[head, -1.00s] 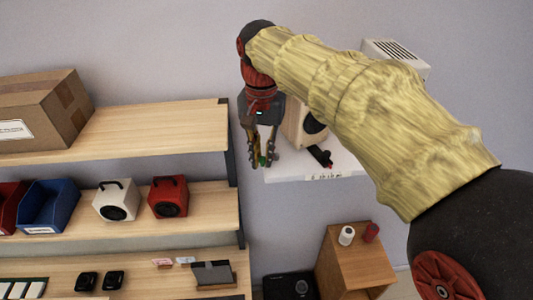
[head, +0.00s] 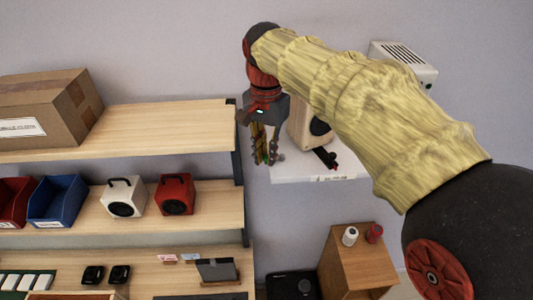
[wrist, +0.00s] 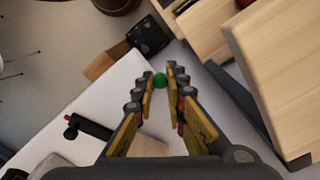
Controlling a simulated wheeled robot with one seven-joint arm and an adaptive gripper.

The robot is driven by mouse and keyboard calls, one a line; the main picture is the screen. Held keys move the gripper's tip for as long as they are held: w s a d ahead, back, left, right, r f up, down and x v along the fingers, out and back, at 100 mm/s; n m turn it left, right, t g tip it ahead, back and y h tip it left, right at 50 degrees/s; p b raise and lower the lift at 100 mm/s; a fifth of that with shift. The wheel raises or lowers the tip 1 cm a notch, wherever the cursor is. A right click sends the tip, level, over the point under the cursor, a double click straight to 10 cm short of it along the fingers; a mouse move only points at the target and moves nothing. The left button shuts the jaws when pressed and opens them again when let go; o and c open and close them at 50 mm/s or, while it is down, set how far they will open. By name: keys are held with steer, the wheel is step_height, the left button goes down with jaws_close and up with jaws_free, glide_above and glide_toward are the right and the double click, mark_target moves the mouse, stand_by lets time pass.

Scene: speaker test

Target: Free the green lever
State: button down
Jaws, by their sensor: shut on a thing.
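The green lever shows as a round green knob (wrist: 160,79) between my fingertips in the wrist view; the rest of it is hidden. My gripper (head: 267,161) points down at the left end of a white shelf (head: 290,173) on the wall. In the wrist view my gripper (wrist: 165,82) is shut on the green knob, with a finger on each side. I cannot make out the knob clearly in the head view.
A wood-sided speaker (head: 308,128) stands close right of my gripper. A black-and-red part (head: 327,158) lies on the white shelf; it also shows in the wrist view (wrist: 85,128). A wooden shelf rack (head: 165,122) stands left. A wooden cabinet (head: 355,262) is below.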

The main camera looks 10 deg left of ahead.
mark_target(266, 155)
steer(key=c, duration=1.8)
jaws_free()
steer(key=shift+w, duration=0.1)
step_height(266, 155, up, 12)
